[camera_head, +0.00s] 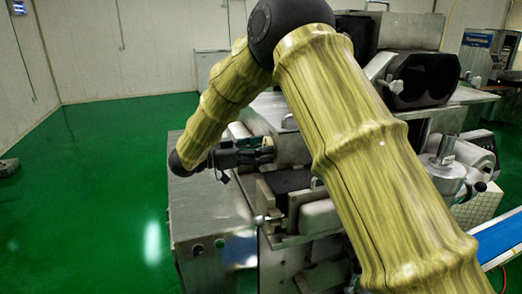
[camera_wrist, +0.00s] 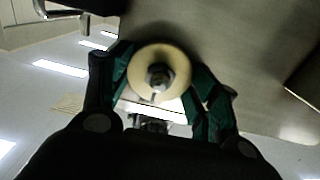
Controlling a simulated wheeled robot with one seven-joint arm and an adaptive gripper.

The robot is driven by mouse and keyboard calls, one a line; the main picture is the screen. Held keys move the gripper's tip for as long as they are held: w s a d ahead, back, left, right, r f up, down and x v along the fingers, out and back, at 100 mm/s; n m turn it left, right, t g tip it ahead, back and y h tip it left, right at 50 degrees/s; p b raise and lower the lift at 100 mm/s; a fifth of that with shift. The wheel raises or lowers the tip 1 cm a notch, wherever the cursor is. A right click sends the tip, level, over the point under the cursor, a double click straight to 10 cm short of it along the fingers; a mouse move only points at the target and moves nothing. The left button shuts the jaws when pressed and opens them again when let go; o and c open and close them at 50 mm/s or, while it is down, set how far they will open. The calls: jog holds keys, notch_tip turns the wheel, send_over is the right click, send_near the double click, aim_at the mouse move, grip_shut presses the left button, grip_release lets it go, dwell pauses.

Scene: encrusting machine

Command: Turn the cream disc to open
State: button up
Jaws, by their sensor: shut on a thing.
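The cream disc (camera_wrist: 143,63) shows in the wrist view, round with a dark metal hub at its centre, against a grey metal surface. My gripper (camera_wrist: 160,80) has its two dark green fingers on either side of the disc, shut on it. In the head view my gripper (camera_head: 262,150) reaches to the right against the encrusting machine (camera_head: 290,150). The disc cannot be made out there.
The machine's metal cabinet (camera_head: 205,205) stands below my gripper. Two dark round openings (camera_head: 425,78) sit at the upper right, and a blue conveyor (camera_head: 500,240) is at the right edge.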

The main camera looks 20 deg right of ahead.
jog(key=o, duration=1.1)
jog(key=a, duration=1.2)
jog(key=shift+s, duration=0.2)
